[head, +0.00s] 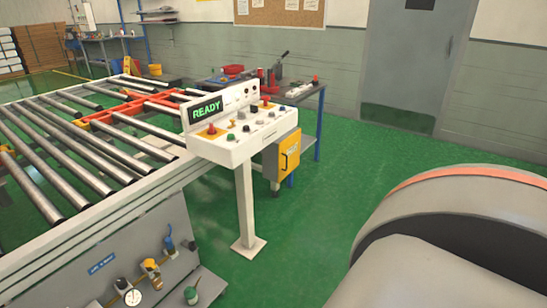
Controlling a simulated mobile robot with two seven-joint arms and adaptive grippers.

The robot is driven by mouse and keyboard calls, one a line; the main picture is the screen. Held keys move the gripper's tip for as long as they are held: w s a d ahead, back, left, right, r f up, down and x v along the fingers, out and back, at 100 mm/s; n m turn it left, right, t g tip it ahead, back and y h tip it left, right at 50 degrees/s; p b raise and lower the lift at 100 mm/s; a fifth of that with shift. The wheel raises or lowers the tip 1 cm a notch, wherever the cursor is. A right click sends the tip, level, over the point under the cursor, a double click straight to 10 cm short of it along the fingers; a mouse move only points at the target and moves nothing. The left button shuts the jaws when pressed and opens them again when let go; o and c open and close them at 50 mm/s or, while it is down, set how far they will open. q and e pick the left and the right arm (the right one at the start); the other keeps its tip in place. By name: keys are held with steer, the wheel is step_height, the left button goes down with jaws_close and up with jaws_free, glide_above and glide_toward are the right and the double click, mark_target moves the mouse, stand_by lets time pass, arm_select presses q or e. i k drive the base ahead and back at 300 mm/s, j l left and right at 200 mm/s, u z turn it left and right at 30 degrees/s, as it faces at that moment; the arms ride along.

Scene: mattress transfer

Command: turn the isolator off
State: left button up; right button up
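A white control panel (238,141) stands on a white post beside the roller conveyor. Its green display reads READY (207,110). Several small knobs and buttons sit on its sloped top, with a red button on yellow (211,130) at the left and a red knob (265,104) at the back. A yellow-fronted box (289,155) is mounted behind the panel, low on its right. A blue lever (169,240) and a yellow fitting (151,272) are on the conveyor's grey side. I cannot tell which of these is the isolator or its position. Neither gripper shows.
The roller conveyor (70,168) with red parts fills the left. A workbench (300,94) with tools stands behind the panel. A grey door (408,66) is in the back wall. Green floor (330,190) is clear right of the post. A gauge (132,297) sits low left.

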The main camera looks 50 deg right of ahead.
mark_target(211, 131)
steer(key=z, duration=1.35)
